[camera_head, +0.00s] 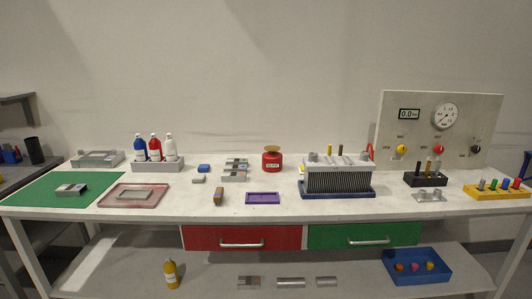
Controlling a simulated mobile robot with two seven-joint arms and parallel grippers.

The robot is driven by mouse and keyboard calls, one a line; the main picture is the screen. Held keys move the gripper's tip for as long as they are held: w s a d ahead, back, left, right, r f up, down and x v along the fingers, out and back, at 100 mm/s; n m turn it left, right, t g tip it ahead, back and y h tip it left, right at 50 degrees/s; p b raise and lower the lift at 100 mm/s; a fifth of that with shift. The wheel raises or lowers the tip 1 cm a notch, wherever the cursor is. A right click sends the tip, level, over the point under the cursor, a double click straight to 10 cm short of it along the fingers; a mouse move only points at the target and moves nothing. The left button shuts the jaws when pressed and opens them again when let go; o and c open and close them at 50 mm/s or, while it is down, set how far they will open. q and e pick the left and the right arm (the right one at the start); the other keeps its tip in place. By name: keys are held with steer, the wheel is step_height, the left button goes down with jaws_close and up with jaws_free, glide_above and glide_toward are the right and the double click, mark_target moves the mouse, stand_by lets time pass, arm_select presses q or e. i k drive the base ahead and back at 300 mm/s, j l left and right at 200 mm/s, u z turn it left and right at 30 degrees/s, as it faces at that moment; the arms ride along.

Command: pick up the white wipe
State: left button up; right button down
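A small pale grey-white block (198,179), which looks like the white wipe, lies flat on the white workbench (230,208), left of the middle. It is too small to make out its texture. A similar small blue block (204,168) lies just behind it. Nothing covers the pale block. Neither of my grippers is in view.
A rack of bottles (157,166) stands behind and left, a pink tray (133,195) in front left. An orange-brown block (218,197), a purple tray (262,198) and grey metal parts (235,172) lie nearby. A red can (272,160) stands to the right.

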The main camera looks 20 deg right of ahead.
mark_target(197, 178)
steer(key=i+j, duration=0.95)
steer(key=j, duration=0.15)
